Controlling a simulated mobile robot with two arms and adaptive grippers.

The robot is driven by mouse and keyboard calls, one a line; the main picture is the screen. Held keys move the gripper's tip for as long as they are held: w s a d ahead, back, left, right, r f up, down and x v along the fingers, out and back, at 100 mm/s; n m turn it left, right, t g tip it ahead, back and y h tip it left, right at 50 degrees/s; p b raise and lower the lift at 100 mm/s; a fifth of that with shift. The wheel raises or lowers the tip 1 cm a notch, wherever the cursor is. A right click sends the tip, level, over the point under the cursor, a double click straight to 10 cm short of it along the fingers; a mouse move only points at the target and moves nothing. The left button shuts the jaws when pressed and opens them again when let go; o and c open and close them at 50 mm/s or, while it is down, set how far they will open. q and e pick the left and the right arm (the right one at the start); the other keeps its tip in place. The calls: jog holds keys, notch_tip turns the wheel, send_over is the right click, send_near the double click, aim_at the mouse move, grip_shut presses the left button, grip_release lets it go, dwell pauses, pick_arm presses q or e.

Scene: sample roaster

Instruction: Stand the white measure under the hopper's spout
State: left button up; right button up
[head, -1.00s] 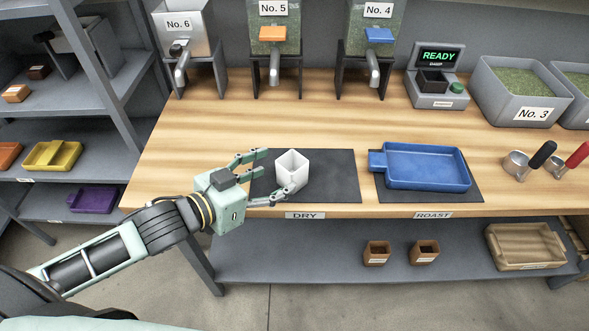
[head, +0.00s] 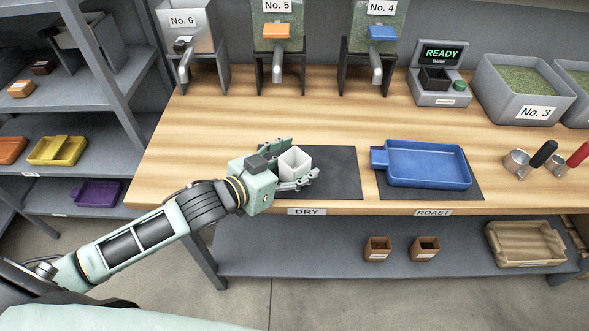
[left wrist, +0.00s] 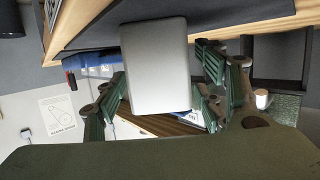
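The white measure (head: 294,164), a small open-topped square cup, is upright over the dark DRY mat (head: 340,172); I cannot tell whether it is lifted. My left gripper (head: 288,164) reaches in from the left, with a finger on each side of the measure, and appears shut on it. In the left wrist view the measure (left wrist: 155,65) sits between the green finger pads. Three hoppers stand at the back: No. 6 (head: 185,35), No. 5 (head: 277,22) and No. 4 (head: 380,20), each with a grey spout over the bench. My right gripper is not in view.
A blue tray (head: 428,165) lies on the ROAST mat right of the measure. A scale reading READY (head: 440,88), the No. 3 bin (head: 520,100) and scoops (head: 518,162) are further right. The wood between the mats and hoppers is clear. A shelf rack (head: 100,90) stands left.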

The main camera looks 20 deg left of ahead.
pick_arm(q)
jog(key=c, duration=1.2)
jog(key=shift+r, duration=0.1)
jog(key=shift+c, duration=0.2)
